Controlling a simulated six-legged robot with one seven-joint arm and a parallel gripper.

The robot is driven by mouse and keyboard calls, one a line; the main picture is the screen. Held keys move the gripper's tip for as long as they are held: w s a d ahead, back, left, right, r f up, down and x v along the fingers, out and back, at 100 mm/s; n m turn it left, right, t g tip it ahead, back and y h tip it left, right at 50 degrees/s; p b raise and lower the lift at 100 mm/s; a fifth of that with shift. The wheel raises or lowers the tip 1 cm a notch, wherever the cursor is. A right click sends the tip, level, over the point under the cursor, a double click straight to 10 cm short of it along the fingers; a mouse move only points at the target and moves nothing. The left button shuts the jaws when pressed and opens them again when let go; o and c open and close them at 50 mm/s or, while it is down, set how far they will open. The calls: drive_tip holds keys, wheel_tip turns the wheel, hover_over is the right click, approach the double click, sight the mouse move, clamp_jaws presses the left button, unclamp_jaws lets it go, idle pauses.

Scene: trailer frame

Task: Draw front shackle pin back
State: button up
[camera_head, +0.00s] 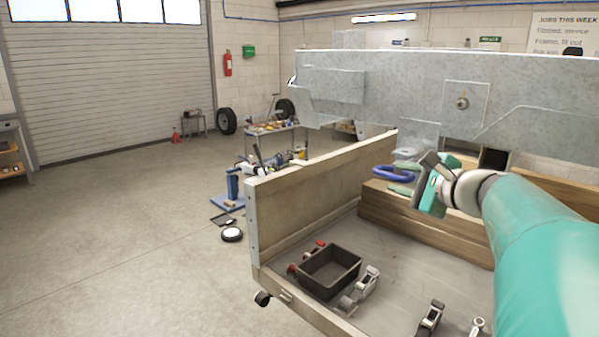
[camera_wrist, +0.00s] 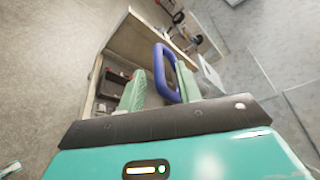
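A blue closed loop (camera_head: 393,174), which looks like the shackle or its handle, sticks out to the left of my gripper (camera_head: 402,178) in the head view. In the wrist view the blue loop (camera_wrist: 157,62) lies between the two pale green fingers of my gripper (camera_wrist: 161,85), close to the right finger. A gap shows between the left finger and the loop. The fingers are apart, one above and one below the loop in the head view. I cannot tell whether the right finger touches it. No separate pin can be made out.
The grey metal trailer frame (camera_head: 400,88) runs above and behind my gripper. Timber blocks (camera_head: 425,227) stand below. A wooden-sided cart (camera_head: 320,188) holds a black bin (camera_head: 328,272) and metal fittings in front. The floor at left (camera_head: 110,235) is mostly clear.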

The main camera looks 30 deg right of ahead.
drive_tip(key=shift+x, duration=1.65)
drive_tip(key=shift+a, duration=0.1)
clamp_jaws()
drive_tip(key=a, duration=0.1)
drive_tip(key=s+a, duration=0.1)
drive_tip(key=a, duration=0.1)
drive_tip(key=s+a, duration=0.1)
drive_tip(key=a, duration=0.1)
drive_tip(key=shift+a, duration=0.15)
unclamp_jaws()
drive_tip(key=shift+s+r, duration=0.1)
